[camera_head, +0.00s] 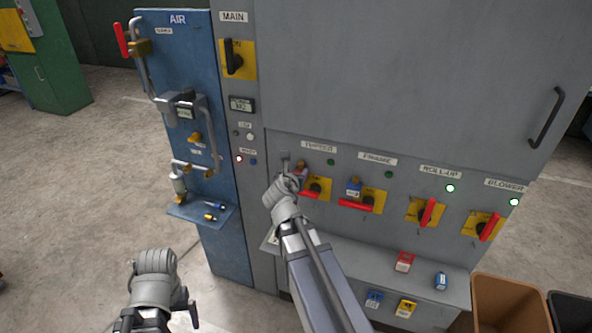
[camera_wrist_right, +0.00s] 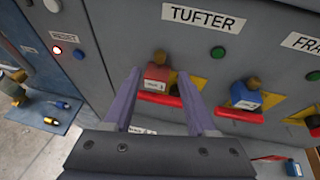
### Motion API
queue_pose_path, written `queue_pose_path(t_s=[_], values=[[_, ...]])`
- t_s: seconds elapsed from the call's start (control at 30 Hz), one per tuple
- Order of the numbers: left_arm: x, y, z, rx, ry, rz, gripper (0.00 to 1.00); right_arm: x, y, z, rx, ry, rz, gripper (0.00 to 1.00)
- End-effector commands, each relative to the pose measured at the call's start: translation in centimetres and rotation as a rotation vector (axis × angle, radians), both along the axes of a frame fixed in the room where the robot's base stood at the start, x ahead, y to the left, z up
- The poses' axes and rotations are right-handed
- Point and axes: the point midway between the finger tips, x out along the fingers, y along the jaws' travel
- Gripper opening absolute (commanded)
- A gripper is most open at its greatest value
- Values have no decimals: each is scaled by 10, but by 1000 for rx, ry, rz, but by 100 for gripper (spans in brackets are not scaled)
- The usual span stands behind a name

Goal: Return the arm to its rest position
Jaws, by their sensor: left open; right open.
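My right arm reaches up to the grey cabinet, and its gripper (camera_head: 285,160) is in front of the panel, left of the TUFTER switch. In the right wrist view this gripper (camera_wrist_right: 158,76) is open, its two fingers apart. The red padlock (camera_wrist_right: 156,92) on the TUFTER switch shows between the fingers, apart from them as far as I can see. It also shows in the head view (camera_head: 302,170), partly behind my gripper. My left gripper (camera_head: 160,300) is low at the lower left, over the floor, away from the panels; its fingertips are hard to make out.
A blue padlock (camera_head: 353,187) hangs on the neighbouring switch. The ROLL-UP (camera_head: 427,212) and BLOWER (camera_head: 487,226) handles stand steep, with lit green lamps above. A brown bin (camera_head: 512,292) stands at the lower right.

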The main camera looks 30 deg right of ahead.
Motion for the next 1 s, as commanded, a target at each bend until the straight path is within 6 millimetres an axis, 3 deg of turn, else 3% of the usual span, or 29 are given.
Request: queue_pose_path(t_s=[0.27,0.43,0.67,0.8,1.0], values=[[0,0,0,0,0,0,94,0,1,-1,10,-3,-4,57],[0,0,0,0,0,0,94,-7,30,-18,218,-68,-99,57],[0,0,0,0,0,0,94,-43,117,-70,784,-197,-477,57],[0,0,0,0,0,0,94,-77,177,-98,1060,-241,-780,57],[0,0,0,0,0,0,94,-139,256,-125,1282,-275,-1262,57]])
